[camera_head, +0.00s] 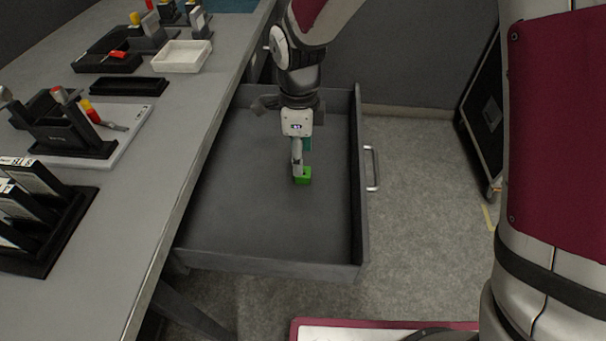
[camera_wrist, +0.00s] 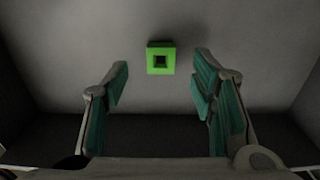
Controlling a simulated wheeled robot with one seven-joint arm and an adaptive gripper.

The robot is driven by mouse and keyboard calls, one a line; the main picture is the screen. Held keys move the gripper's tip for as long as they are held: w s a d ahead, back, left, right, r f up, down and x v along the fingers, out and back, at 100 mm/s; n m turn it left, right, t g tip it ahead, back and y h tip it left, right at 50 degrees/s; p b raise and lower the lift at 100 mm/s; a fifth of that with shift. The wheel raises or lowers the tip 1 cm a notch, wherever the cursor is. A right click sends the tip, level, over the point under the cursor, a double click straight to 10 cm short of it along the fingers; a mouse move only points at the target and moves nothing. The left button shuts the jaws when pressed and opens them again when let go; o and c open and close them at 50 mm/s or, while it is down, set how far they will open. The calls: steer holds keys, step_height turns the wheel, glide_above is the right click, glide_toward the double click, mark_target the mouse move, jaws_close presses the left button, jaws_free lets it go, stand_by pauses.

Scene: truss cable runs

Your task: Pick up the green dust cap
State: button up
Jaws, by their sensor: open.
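The green dust cap (camera_head: 303,176) lies on the floor of the open grey drawer (camera_head: 240,215). It is a small bright green square block. In the wrist view the cap (camera_wrist: 161,69) shows a dark square hole in its middle. It sits ahead of my gripper (camera_wrist: 158,85), between the lines of the two fingers and a little beyond their tips.
Drawer walls stand around my gripper, with a handle (camera_head: 372,168) on the right side. The bench (camera_head: 175,130) at left holds a white tray (camera_head: 182,56), a black tray (camera_head: 117,86) and several tool racks. The rest of the drawer floor is clear.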

mark_target(306, 178)
steer(key=shift+d+f+b, duration=0.15)
steer(key=shift+f+b, duration=0.9)
steer(key=shift+f, duration=1.85)
steer(key=c, duration=0.8)
